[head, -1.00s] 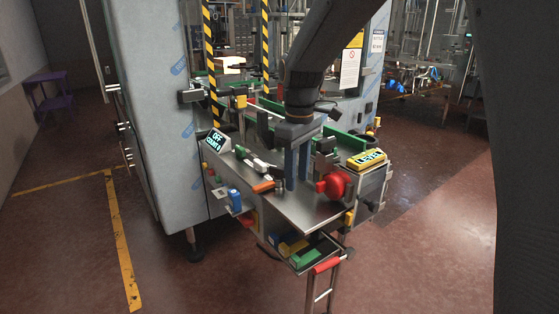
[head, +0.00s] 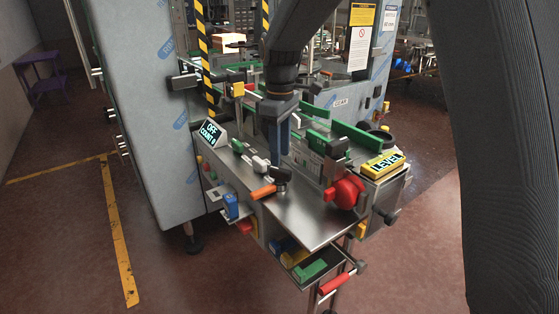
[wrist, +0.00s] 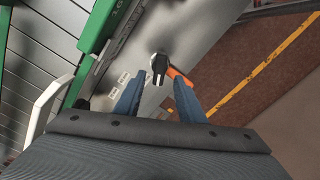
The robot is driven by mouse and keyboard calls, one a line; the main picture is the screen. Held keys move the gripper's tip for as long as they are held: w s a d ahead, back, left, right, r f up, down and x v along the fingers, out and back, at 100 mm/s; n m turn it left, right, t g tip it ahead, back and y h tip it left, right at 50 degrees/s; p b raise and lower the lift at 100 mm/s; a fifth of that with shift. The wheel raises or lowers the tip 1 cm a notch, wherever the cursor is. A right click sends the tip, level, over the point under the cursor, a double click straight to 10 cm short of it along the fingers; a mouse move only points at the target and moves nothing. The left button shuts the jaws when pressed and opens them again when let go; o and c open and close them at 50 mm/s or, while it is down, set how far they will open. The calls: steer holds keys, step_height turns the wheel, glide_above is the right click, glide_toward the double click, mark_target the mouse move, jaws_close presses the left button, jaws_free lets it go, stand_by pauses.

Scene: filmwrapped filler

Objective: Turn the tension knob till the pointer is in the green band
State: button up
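My gripper (head: 278,158) has two blue fingers pointing down over the steel worktop of the machine. In the head view, the black knob (head: 281,176) and orange handle (head: 263,192) sit just below the fingers. A red round knob (head: 347,190) is at the right front. No label marks the tension knob. I cannot make out a pointer or green band.
A display reading OFF, COUNT 0 (head: 209,132) stands at the left. A yellow LEVEL block (head: 384,164) is at the right. The steel worktop (head: 305,218) is clear in front.

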mark_target(281, 170)
steer(key=shift+f+p, duration=0.45)
steer(key=shift+f, duration=1.85)
jaws_close()
